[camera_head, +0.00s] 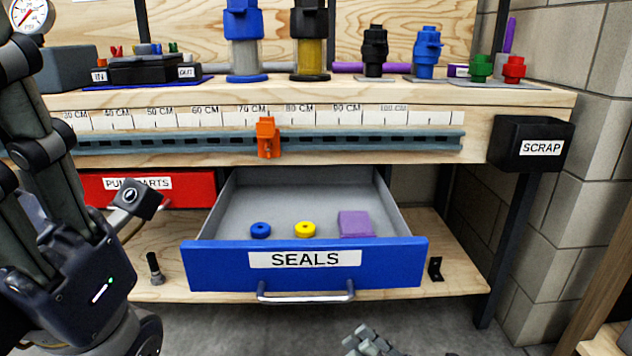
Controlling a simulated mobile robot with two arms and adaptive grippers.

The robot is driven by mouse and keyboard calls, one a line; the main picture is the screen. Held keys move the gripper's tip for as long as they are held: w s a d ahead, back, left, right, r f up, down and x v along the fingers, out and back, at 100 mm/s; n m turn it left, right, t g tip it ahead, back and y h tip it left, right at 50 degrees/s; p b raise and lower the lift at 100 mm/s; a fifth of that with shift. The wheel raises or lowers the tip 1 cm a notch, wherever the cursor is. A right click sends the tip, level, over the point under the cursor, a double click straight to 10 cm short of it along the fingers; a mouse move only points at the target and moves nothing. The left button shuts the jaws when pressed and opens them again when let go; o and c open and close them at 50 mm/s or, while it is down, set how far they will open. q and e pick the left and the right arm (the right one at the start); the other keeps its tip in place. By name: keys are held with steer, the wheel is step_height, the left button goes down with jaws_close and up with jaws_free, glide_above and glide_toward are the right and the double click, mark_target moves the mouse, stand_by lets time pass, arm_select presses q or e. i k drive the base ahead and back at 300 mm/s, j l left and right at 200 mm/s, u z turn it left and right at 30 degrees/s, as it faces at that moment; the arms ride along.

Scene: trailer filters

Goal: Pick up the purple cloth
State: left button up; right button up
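The purple cloth (356,224) is a flat, square-looking piece lying in the right part of the open blue SEALS drawer (400,262). A yellow ring (305,229) and a blue ring (260,230) lie to its left in the drawer. My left arm's dark wrist (75,270) is at the left, well away from the cloth; its fingers cannot be made out. Part of my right gripper (370,342) shows at the bottom edge, below and in front of the drawer handle (305,293). Whether it is open is unclear. Neither gripper touches the cloth.
Above the drawer is the bench edge with a ruler, a grey rail (370,142) and an orange slider (267,138). A black SCRAP bin (532,144) hangs at the right. A red drawer (180,189) is left of the blue one. The space above the open drawer is clear.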

mark_target(354, 223)
steer(key=k, duration=0.95)
